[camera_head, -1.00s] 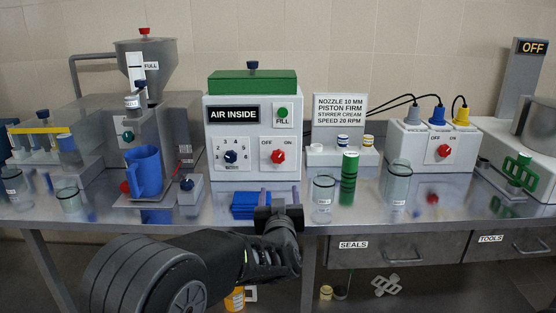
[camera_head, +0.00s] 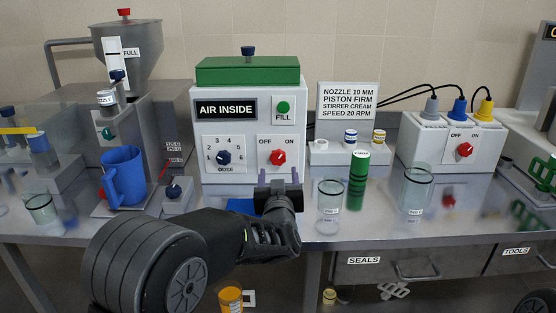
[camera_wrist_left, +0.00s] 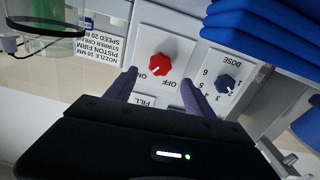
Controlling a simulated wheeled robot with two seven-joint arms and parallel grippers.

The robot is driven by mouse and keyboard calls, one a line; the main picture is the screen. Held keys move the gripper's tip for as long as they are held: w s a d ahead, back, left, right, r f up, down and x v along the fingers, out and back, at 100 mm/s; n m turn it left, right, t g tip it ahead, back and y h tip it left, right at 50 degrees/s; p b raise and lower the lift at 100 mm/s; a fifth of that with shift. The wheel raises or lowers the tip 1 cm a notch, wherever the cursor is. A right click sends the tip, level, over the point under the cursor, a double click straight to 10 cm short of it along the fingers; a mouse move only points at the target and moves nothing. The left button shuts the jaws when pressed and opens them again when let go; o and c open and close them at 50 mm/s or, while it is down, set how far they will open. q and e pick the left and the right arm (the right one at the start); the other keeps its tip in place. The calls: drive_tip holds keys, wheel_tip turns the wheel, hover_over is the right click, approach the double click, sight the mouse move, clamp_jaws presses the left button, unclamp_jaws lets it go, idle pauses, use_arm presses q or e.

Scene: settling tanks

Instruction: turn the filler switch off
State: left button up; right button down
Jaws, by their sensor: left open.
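The white filler (camera_head: 238,142) with a green lid and an "AIR INSIDE" plate stands at the back of the bench. Its red switch (camera_head: 278,157) sits between OFF on the left and ON on the right; it also shows in the wrist view (camera_wrist_left: 157,65), upside down, where its white mark seems to point toward ON. My left gripper (camera_head: 278,179) is open and empty, just below and in front of the switch. In the wrist view its two fingers (camera_wrist_left: 157,88) stand either side of the switch's line, apparently short of touching it. My right gripper is not in view.
Blue folded pieces (camera_wrist_left: 262,40) lie beside the gripper. A clear glass (camera_head: 329,208) and a green cylinder (camera_head: 359,178) stand to the right. Another box has a red switch (camera_head: 464,150).

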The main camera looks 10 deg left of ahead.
sight(278, 160)
use_arm(q)
drive_tip(key=x, duration=0.8)
drive_tip(key=shift+c, duration=0.4)
clamp_jaws()
idle(0.3)
